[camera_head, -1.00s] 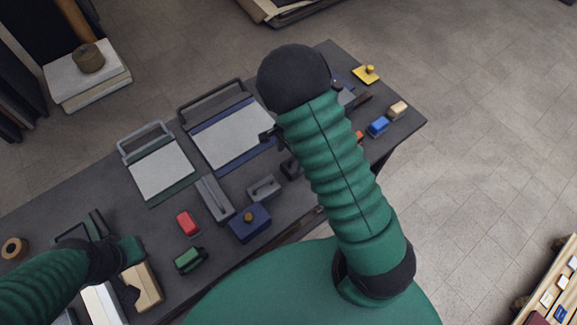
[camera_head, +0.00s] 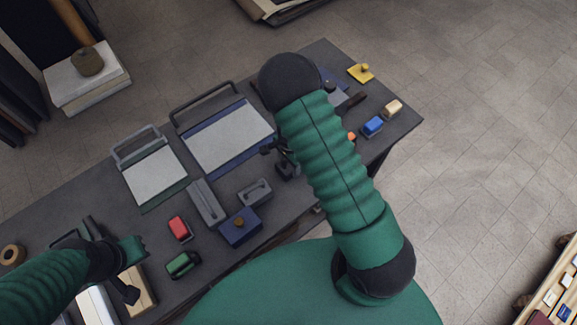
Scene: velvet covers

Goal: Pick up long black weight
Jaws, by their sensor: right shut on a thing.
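My right arm reaches across the middle of the view, and its black gripper (camera_head: 279,153) shows only partly past the arm's left side. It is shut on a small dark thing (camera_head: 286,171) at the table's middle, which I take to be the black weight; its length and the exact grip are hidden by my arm. I cannot tell whether it is clear of the table. My left gripper (camera_head: 129,282) is low on the left, over a beige block (camera_head: 139,291); its fingers are unclear.
The dark table (camera_head: 75,205) holds a long grey block (camera_head: 207,203), a grey handled block (camera_head: 255,192), a blue box (camera_head: 240,229), a red block (camera_head: 180,229) and a green block (camera_head: 183,264). Two framed boards (camera_head: 155,174) (camera_head: 228,137) lie behind. Blue (camera_head: 372,127) and yellow (camera_head: 361,73) pieces stand right.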

